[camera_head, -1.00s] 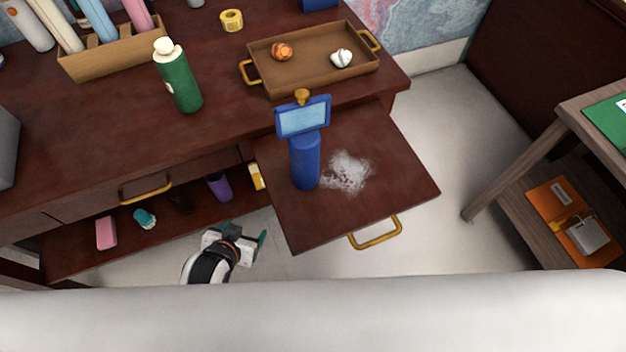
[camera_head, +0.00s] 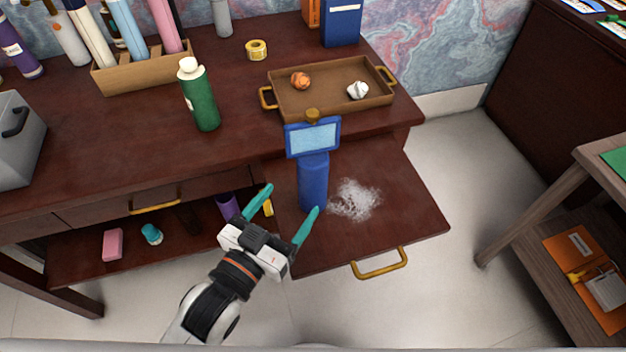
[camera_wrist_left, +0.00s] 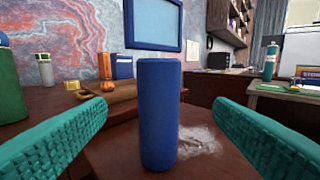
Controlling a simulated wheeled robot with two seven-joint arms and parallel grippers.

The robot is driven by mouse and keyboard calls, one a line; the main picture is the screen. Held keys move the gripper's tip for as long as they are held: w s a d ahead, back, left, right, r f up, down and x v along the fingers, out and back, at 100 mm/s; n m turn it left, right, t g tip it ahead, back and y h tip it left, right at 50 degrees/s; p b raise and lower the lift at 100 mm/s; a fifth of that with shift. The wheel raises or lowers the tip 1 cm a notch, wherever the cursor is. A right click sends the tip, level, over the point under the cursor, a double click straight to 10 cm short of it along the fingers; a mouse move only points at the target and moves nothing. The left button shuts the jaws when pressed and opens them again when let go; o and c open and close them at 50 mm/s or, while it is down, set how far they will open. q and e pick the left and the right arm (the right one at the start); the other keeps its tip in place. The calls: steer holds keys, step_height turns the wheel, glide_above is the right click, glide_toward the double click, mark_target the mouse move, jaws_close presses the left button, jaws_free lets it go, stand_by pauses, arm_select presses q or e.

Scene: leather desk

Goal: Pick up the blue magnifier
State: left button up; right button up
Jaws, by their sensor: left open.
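The blue magnifier (camera_head: 313,184) stands upright on the pulled-out desk board (camera_head: 400,215). It has a thick blue handle and a rectangular framed lens on top, with a gold knob above. My left gripper (camera_head: 288,200) is open, with teal fingers, just in front of the handle in the head view. In the left wrist view the handle (camera_wrist_left: 160,115) stands centred between the two spread fingers, apart from both. The magnifier's frame is partly visible at the top of that view. My right gripper is not in view.
White powder (camera_head: 355,199) lies beside the magnifier. A brown tray (camera_head: 330,107) with two crumpled balls sits behind it on the desk. A green bottle (camera_head: 200,100) stands at left. A gold handle (camera_head: 381,265) is on the board's front edge. Floor at right is partly clear.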

mark_target(313, 182)
arm_select(q)
steer(key=p+x, duration=0.1)
steer(key=x, duration=1)
steer(key=shift+w+f, duration=0.15)
steer(key=shift+w, duration=0.15)
steer(key=c, duration=1.3)
